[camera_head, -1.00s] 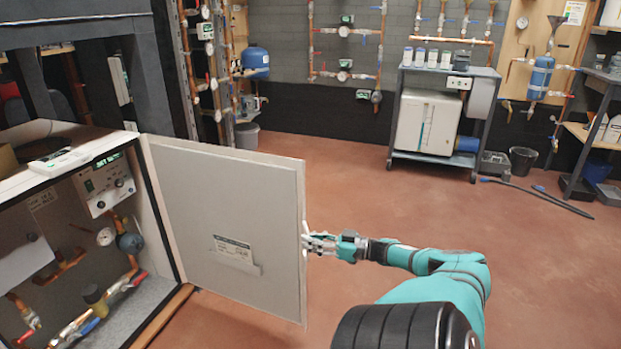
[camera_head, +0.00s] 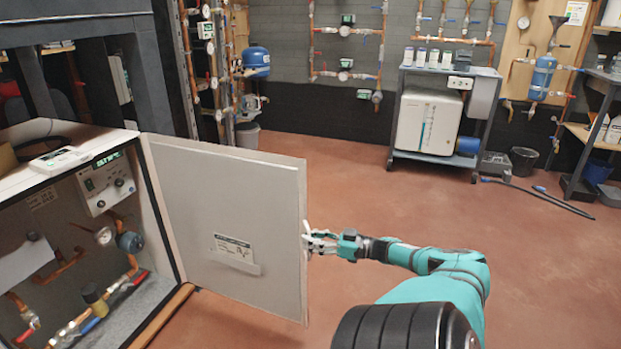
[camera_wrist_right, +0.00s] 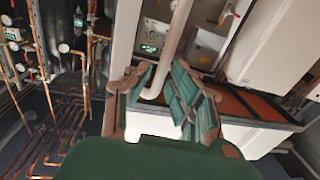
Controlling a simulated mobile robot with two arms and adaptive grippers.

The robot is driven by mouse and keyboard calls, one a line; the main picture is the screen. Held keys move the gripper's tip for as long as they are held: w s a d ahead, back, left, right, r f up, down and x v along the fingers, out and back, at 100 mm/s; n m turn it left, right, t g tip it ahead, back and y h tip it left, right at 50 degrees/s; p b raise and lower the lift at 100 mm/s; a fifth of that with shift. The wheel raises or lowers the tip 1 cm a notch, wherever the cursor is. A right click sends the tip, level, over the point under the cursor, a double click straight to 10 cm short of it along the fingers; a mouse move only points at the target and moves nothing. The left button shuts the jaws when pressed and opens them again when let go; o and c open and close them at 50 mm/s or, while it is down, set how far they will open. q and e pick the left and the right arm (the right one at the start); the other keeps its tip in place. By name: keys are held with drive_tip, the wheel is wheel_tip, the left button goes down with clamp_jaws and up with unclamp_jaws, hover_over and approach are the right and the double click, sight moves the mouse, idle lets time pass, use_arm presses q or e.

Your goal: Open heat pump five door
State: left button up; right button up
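The heat pump door (camera_head: 235,215) is a pale grey panel with a printed label, standing swung wide open from the heat pump cabinet (camera_head: 150,210) at the left. The cabinet's inside shows a controller, pipes and valves. My right gripper (camera_head: 308,238) is at the door's free edge, at its pale handle. In the right wrist view, the white handle bar (camera_wrist_right: 178,35) runs between the fingers of my right gripper (camera_wrist_right: 164,68), which look closed in on it; the exact contact is partly hidden. My left gripper is not in view.
A cart (camera_head: 445,72) with a white unit stands at the back wall, beside pipework panels. A bin (camera_head: 523,159) and a dark hose lie at the right. The reddish floor (camera_head: 400,208) between the door and the cart is clear.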

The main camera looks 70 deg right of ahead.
drive_tip(key=s+d, duration=0.2)
drive_tip(key=s, duration=0.9)
drive_tip(key=shift+s, duration=0.15)
